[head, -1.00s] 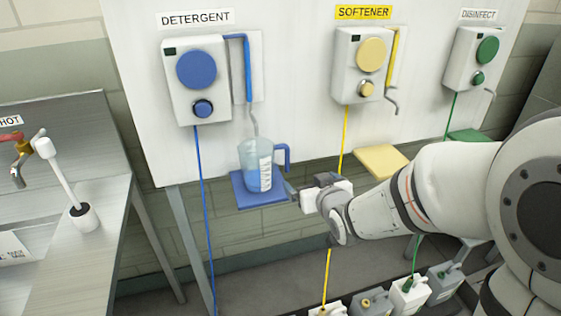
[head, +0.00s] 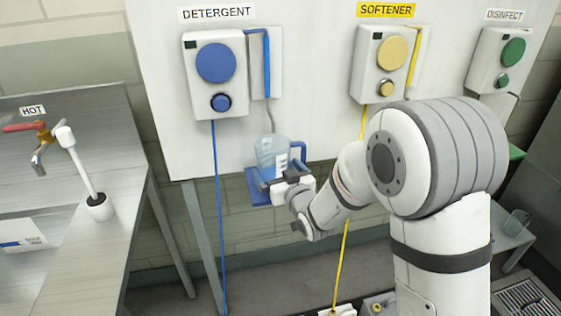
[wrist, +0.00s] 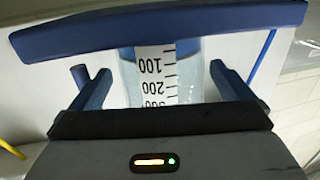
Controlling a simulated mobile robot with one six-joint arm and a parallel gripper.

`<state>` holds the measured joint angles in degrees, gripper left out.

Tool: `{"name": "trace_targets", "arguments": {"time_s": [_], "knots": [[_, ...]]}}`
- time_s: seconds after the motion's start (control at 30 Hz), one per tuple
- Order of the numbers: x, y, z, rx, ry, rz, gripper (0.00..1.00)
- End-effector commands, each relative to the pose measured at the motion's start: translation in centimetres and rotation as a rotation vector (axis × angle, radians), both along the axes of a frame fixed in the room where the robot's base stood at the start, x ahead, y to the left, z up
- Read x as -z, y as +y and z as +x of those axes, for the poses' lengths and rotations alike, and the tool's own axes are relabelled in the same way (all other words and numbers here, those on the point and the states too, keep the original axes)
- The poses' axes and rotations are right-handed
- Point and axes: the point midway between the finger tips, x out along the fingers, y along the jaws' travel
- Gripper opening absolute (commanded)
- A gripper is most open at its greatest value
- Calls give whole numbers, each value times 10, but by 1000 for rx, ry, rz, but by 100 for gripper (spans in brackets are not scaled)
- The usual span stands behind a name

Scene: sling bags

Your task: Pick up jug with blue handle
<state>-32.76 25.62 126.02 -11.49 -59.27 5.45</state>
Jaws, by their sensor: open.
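The clear jug (head: 270,160) stands upright on the blue shelf (head: 257,190) under the detergent dispenser. Its blue handle (head: 299,150) is on the jug's right side. My gripper (head: 290,177) is in front of the jug's lower part and hides some of it and of the shelf. In the wrist view the jug's printed scale (wrist: 155,75) appears upside down between my two open fingers, with the blue shelf (wrist: 160,28) across the top. Part of the handle seems to show beside the left finger (wrist: 80,75). I cannot tell whether the fingers touch the jug.
The detergent dispenser (head: 215,75) hangs above, with its blue hose (head: 217,200) left of the shelf. A yellow hose (head: 345,250) runs down near my arm. A metal counter (head: 60,260) with a tap is at the left.

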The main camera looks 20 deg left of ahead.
Motion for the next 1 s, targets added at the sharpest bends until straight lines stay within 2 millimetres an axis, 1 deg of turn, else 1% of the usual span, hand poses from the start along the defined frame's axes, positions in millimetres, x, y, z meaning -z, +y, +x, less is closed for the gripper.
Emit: {"name": "trace_targets", "arguments": {"time_s": [0.07, 0.27, 0.9, 0.93, 0.97, 1.0], "knots": [[0, 3, 3, 0, 1, -1, 100], [0, 3, 3, 0, 0, 0, 100], [0, 3, 2, -1, 0, 0, 48], [0, 4, 2, -1, -1, 1, 48], [0, 4, 2, -1, -1, 1, 44], [0, 4, 2, -1, -1, 1, 44]]}}
